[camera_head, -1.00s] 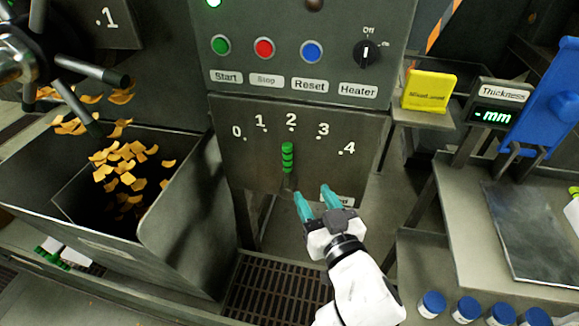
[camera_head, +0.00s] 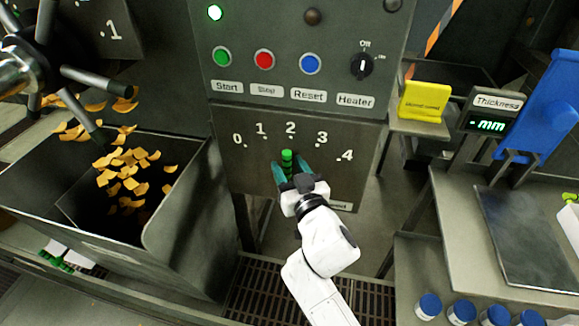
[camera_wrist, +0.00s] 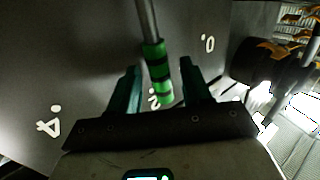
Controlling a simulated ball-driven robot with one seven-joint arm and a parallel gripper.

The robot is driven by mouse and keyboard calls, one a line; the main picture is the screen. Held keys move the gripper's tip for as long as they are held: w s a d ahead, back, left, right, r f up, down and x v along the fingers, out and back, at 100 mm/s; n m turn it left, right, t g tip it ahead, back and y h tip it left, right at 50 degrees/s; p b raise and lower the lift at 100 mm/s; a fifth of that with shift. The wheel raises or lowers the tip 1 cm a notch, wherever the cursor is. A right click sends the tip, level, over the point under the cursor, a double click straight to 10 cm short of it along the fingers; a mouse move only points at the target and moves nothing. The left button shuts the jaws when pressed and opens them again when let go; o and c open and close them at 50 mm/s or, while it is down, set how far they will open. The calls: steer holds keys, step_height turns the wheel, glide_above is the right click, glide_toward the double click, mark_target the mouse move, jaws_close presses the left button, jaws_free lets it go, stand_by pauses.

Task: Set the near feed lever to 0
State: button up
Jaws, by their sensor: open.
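The near feed lever (camera_head: 287,156) has a green ribbed grip and points up at the 2 on its dial panel (camera_head: 262,170), which is marked 0 to 4. My gripper (camera_head: 292,170) is open, with one teal finger on each side of the lever's grip. In the wrist view the green grip (camera_wrist: 157,70) stands between the two open fingers (camera_wrist: 160,85), with a gap visible on its right; whether the left finger touches it I cannot tell. The lower part of the lever is hidden behind my gripper in the head view. The 0 mark (camera_head: 238,139) is at the panel's left.
Above are a green button (camera_head: 222,57), a red button (camera_head: 264,59), a blue button (camera_head: 309,63) and the heater knob (camera_head: 361,66). A metal bin (camera_head: 180,215) with orange flakes stands left. A bench (camera_head: 460,225) with blue-capped jars below stands right.

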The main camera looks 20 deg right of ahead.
steer(key=shift+c, duration=0.4)
jaws_close()
